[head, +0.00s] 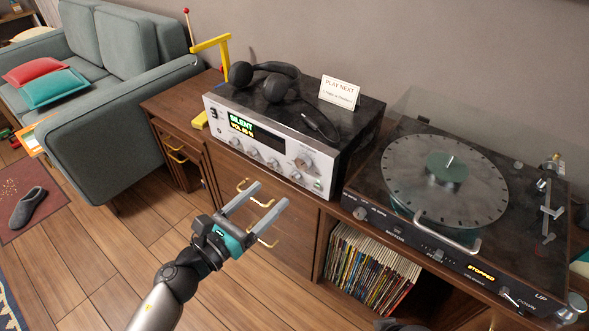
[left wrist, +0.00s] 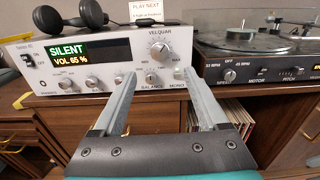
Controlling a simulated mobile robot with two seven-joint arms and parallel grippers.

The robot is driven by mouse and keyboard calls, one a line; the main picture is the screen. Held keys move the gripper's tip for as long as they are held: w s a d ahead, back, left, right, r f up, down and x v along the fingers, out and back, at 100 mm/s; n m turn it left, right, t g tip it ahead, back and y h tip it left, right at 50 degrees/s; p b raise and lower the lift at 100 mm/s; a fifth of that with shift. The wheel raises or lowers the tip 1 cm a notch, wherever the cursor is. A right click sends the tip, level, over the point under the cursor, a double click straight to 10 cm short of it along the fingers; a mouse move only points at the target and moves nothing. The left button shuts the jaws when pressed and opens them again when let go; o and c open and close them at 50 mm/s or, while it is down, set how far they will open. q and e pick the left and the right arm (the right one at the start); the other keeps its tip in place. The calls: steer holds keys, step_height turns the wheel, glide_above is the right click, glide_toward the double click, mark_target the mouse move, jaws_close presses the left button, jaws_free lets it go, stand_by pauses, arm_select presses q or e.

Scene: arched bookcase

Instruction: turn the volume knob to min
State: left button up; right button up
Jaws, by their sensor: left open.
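The silver amplifier (head: 265,150) stands on the wooden cabinet; it also shows in the left wrist view (left wrist: 30,85). Its volume knob (head: 303,162) is the large knob at the right of the front panel, also seen in the left wrist view (left wrist: 158,52), with a MAX mark to its right. The green and yellow display (left wrist: 70,54) reads SILENT, VOL 65 %. My left gripper (head: 271,193) is open and empty, in front of the panel and below the knob. In the left wrist view its fingers (left wrist: 160,75) point at the panel, apart from the knob.
Several smaller knobs (left wrist: 92,82) line the panel's lower edge. Black headphones (head: 265,78) and a PLAY NEXT card (head: 340,92) are on top of the amplifier. A turntable (head: 445,190) stands to the right. Brass drawer handles (head: 262,203) stick out below. Open floor lies at left.

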mark_target(301, 166)
arm_select(q)
steer(key=x, duration=0.8)
steer(key=shift+w+d+b, duration=0.2)
steer(key=shift+w+b, duration=0.1)
steer(key=shift+b, duration=0.05)
steer(key=shift+x, duration=0.9)
arm_select(e)
steer(key=shift+w+r, duration=0.15)
steer(key=shift+r, duration=0.4)
steer(key=shift+w+r, duration=0.15)
steer(key=shift+r, duration=0.35)
arm_select(q)
steer(key=shift+c, duration=0.3)
jaws_close()
